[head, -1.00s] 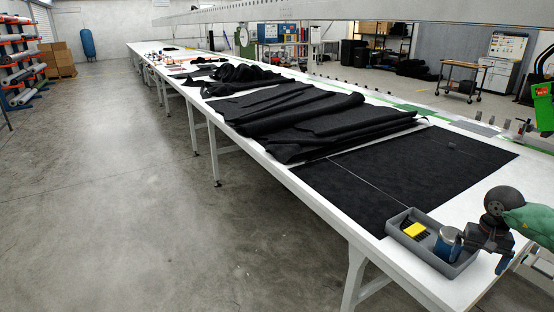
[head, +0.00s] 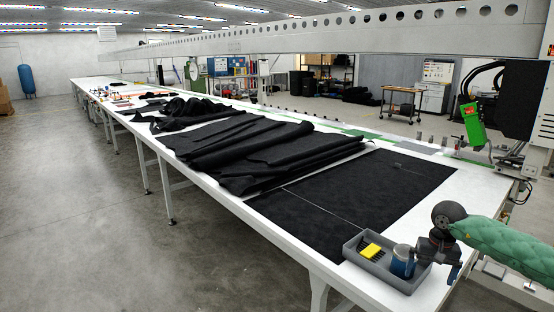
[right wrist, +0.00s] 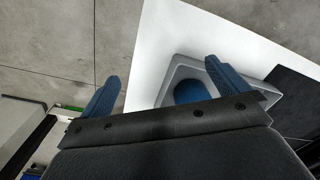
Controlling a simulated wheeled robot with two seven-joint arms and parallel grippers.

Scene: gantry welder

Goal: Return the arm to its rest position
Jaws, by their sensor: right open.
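My right arm, in a green padded sleeve (head: 505,248), comes in from the right in the head view. My right gripper (head: 438,262) is beside the right end of the grey tray, over the table's near corner. The grey tray (head: 352,258) holds a yellow block (head: 371,250), a dark brush-like thing and a blue cylinder (head: 402,262). The blue cylinder (right wrist: 190,92) also shows in the right wrist view, partly behind the fingers. My left gripper is out of view.
The long white table (head: 285,247) carries a flat black sheet (head: 375,195) and a rumpled black cloth (head: 250,150). A perforated gantry beam (head: 300,38) spans above it. A machine head with a green part (head: 473,123) stands at the right. The floor at left is clear.

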